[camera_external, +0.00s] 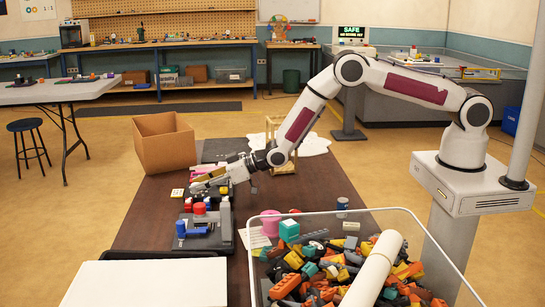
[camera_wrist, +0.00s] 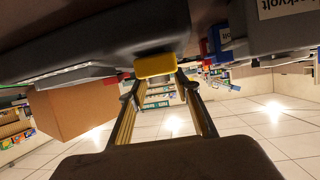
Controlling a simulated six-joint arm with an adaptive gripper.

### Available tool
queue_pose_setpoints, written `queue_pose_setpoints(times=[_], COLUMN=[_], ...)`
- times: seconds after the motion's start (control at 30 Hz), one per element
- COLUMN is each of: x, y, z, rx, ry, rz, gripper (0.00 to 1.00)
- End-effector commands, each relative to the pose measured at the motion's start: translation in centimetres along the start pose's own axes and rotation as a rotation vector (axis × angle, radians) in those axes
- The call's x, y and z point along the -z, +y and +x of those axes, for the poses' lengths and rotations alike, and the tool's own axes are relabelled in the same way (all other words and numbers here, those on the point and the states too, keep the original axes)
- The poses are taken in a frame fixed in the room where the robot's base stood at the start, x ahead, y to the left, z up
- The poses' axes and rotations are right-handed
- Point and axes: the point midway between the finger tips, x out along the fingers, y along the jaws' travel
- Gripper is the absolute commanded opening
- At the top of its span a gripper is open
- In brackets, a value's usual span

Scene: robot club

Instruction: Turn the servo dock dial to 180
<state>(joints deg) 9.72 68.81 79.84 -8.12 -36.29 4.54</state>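My gripper (camera_external: 207,180) is low over the far part of the brown table, among a row of small devices. In the wrist view my gripper (camera_wrist: 157,80) has its two gold-lined fingers spread apart, with a visible gap between them. A yellow block-shaped part (camera_wrist: 155,66) sits between or just beyond the fingertips, below a dark grey housing (camera_wrist: 90,45). I cannot tell whether the fingers touch it. It may be the dial's knob. No scale, pointer or 180 mark is readable, and my gripper partly hides the devices in the external view.
Red and blue parts (camera_external: 199,208) stand on a dark base nearer the camera. A cardboard box (camera_external: 165,143) is at the back left and a wooden frame (camera_external: 282,140) behind my arm. A clear bin of bricks (camera_external: 262,232) and a white panel (camera_external: 148,284) fill the front.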

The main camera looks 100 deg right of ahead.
Motion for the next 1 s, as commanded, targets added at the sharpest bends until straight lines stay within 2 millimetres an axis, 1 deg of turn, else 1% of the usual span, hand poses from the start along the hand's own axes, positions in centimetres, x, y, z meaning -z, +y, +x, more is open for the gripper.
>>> queue_pose_setpoints(times=[0.03,0.1,1.0], x=[-0.01,-0.01,-0.02], y=[0.00,0.00,-0.01], z=[-0.01,-0.01,-0.02], rx=[0.000,0.000,-0.006], ry=[0.000,0.000,0.000], rz=[0.000,0.000,0.003], gripper=[0.15,0.00,0.00])
